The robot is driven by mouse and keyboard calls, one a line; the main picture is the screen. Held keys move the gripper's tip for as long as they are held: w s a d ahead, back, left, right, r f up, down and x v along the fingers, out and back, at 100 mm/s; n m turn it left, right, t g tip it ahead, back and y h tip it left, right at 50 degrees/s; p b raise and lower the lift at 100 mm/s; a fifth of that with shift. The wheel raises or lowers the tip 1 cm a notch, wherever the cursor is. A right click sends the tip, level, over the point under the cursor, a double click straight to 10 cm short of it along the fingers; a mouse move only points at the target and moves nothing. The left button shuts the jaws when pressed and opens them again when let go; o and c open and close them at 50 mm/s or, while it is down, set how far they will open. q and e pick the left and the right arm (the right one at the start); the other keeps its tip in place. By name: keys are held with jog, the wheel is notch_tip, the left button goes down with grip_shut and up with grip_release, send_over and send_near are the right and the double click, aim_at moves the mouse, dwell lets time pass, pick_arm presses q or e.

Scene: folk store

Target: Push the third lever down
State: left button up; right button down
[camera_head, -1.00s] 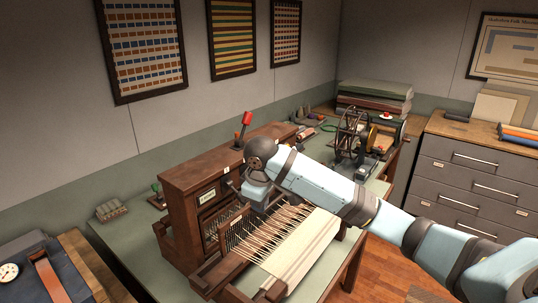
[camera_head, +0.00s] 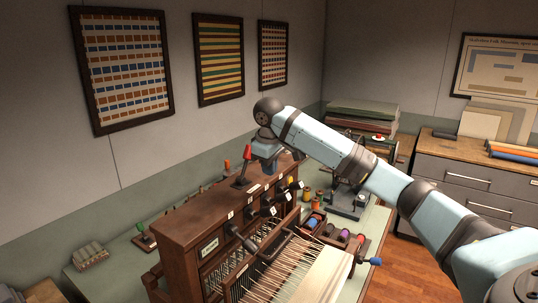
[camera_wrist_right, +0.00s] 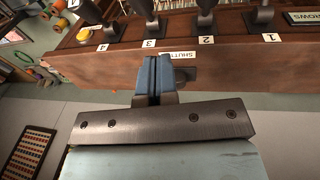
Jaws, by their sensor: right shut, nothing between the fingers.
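The wooden loom (camera_head: 185,228) stands on the green table, with a row of dark levers on its front. In the right wrist view the levers carry numbers, seen upside down, with 1 at the right and 4 at the left. The third lever (camera_wrist_right: 138,28) hangs above its "3" label. My right gripper (camera_wrist_right: 154,62) is shut and empty, its blue fingers close to the third lever in the picture; I cannot tell whether they touch. In the head view this gripper (camera_head: 268,167) is above the loom's top, partly hiding it. My left gripper is not in view.
A red-handled lever (camera_head: 246,155) stands on the loom's top, close beside my right gripper. Warp threads and cloth (camera_head: 318,272) stretch in front. A tray of spools (camera_head: 335,235) lies to the right. A green-handled tool (camera_head: 143,238) is at the left.

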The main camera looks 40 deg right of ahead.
aim_at(278, 196)
jog(key=d+f, duration=0.1)
jog(key=f, duration=0.1)
jog(key=f+p, duration=0.1)
jog(key=f, duration=0.1)
jog(key=d+f, duration=0.1)
jog(key=f, duration=0.1)
jog(key=shift+s+d+f+p, duration=0.15)
jog(key=shift+s+d+p, duration=0.15)
jog(key=shift+s, duration=0.1)
jog(key=shift+w+d+f, duration=0.1)
jog(key=shift+f, duration=0.1)
